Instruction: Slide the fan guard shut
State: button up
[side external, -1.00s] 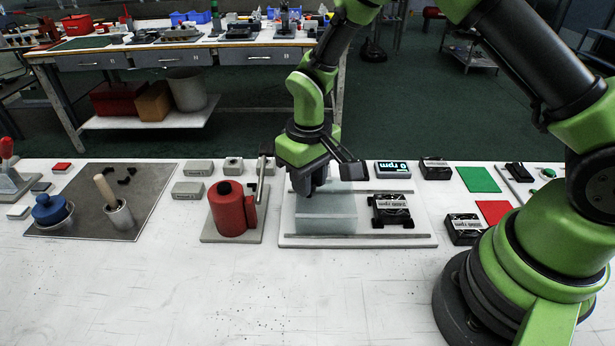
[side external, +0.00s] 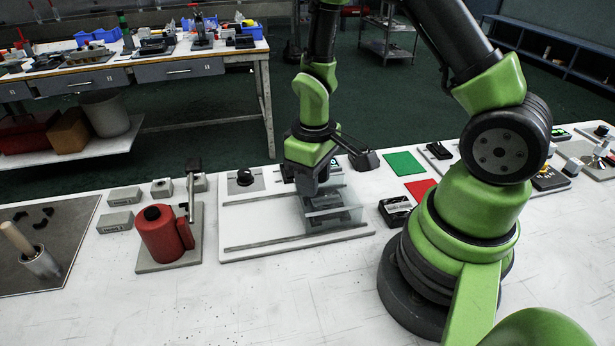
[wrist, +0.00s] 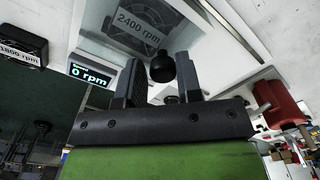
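The fan guard (side external: 345,216) is a clear box on a white base plate (side external: 262,220) with two rails. It stands at the right end of the plate, over the dark block labelled 2400 rpm, whose label (wrist: 142,22) shows through it in the wrist view. My gripper (side external: 318,192) is down at the top of the guard. In the wrist view my gripper's fingers (wrist: 160,72) stand on both sides of a black knob (wrist: 161,68), with almost no gap. The fingertips are hidden in the side view.
A red canister (side external: 163,235) stands left of the base plate. The display (wrist: 90,75) reads 0 rpm. A loose black block (side external: 395,210) lies right of the plate.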

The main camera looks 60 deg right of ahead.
jog(key=o, duration=0.3)
jog(key=shift+s, duration=0.1)
jog(key=shift+r, duration=0.1)
notch_tip(320, 180, up, 10)
dwell(0.4)
jog(key=s+a+r+m+t+y, duration=0.1)
jog(key=s+a+r+m+t, duration=0.1)
jog(key=s+r, duration=0.3)
jog(key=s+a+r+m+t+y, duration=0.1)
jog(key=s+a+r+t, duration=0.3)
jog(key=r, duration=0.4)
jog(key=shift+s+r+m+t, duration=0.4)
jog(key=shift+m+t, duration=0.1)
jog(key=shift+t, duration=0.1)
